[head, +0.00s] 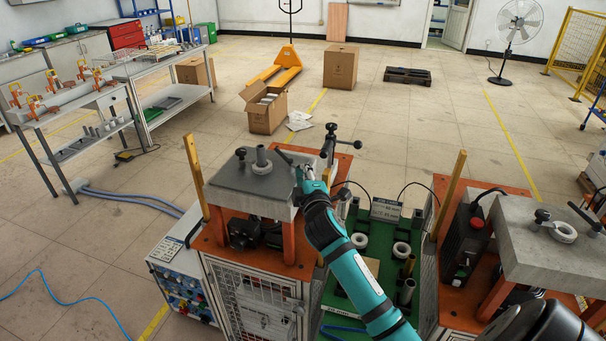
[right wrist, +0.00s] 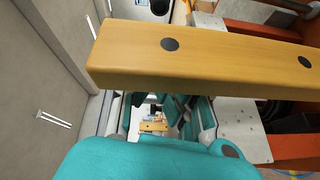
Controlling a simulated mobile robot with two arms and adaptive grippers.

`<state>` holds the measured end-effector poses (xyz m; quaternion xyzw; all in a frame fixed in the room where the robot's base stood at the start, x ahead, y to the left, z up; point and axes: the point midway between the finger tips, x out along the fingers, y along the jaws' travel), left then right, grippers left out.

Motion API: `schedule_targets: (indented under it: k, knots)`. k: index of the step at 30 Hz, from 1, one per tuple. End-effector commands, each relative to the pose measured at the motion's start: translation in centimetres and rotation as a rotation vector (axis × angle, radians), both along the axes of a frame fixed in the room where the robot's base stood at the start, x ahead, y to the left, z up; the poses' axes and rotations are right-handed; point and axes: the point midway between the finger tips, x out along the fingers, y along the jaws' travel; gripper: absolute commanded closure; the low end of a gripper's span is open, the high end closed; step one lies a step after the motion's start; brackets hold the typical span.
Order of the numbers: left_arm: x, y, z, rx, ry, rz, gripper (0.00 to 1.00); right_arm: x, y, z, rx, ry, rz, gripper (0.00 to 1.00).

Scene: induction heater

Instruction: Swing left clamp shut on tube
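A dark grey tube (head: 262,155) stands upright in a pale ring on the grey block (head: 232,181) of the left station. A clamp with a black knob (head: 241,153) is beside the tube on its left. A dark clamp lever (head: 283,158) slants on the tube's right side, apart from the tube as far as I can see. My right gripper (head: 306,172) is at the block's right edge, close to this lever. Its fingertips are too small to tell whether they are open or touching the lever.
The right station's grey block (head: 530,250) carries an empty pale ring (head: 562,232). A green tray (head: 347,262) with rings and tubes lies between the stations. An upright yellow post (head: 195,176) stands left of the block. A yellow bar (right wrist: 210,62) crosses the right wrist view.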

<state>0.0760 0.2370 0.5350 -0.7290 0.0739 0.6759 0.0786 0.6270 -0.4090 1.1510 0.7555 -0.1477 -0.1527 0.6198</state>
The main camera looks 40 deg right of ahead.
Motion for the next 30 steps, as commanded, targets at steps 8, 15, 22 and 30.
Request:
schedule_targets:
  k: [8, 15, 22, 30]
  knots:
    - [2.2, -0.3, 0.2, -0.005, -0.035, 0.001, 1.00, 0.1, 0.1, 0.1, -0.001, -0.002, 0.002, 1.00]
    - [1.2, -0.3, 0.1, -0.004, -0.020, 0.002, 1.00, 0.1, 0.1, 0.1, -0.001, -0.002, 0.002, 1.00]
    - [0.7, -0.2, 0.1, -0.003, -0.011, 0.002, 1.00, 0.0, 0.1, 0.1, -0.001, -0.002, 0.002, 1.00]
    - [0.7, -0.2, 0.1, -0.004, -0.012, 0.002, 1.00, 0.0, 0.1, 0.1, 0.000, -0.001, 0.002, 1.00]
